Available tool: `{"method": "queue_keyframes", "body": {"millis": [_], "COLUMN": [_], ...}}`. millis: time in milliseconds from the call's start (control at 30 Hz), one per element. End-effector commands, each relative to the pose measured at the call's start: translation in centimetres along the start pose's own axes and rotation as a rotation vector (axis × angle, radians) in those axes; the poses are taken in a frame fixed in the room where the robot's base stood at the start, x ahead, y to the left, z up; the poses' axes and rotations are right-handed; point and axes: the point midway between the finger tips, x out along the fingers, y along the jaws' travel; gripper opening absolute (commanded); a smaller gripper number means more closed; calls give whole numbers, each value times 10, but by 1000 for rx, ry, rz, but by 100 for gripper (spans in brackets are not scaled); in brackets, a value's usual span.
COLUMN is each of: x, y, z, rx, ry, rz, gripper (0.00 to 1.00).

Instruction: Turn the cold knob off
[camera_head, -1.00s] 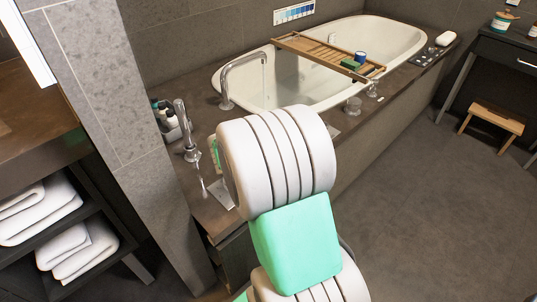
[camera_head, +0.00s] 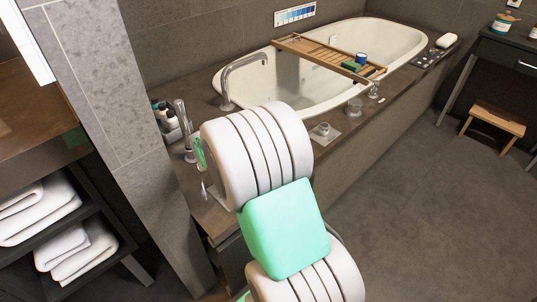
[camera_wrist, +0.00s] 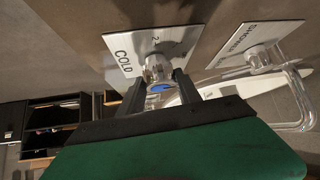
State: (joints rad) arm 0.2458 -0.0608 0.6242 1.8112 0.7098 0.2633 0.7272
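A second plate lettered SHOWER (camera_wrist: 255,45) with its own knob lies to the right in the wrist view. The bathtub (camera_head: 415,45) has a curved spout (camera_head: 228,85) and a wooden tray (camera_head: 300,48). Bottles (camera_head: 166,115) and a tall tap stand left of my arm.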

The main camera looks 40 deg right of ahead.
Motion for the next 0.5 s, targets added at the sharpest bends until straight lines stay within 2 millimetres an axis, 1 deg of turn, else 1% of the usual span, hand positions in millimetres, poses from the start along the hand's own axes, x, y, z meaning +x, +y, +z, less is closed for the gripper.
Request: {"method": "queue_keyframes", "body": {"millis": [33,233,500], "x": [0,0,-2], "y": [0,0,0], "z": [1,0,-1], "rx": [-1,-1,-1], "ry": [-1,0,1], "rz": [1,0,-1], "gripper": [45,61,61]}}
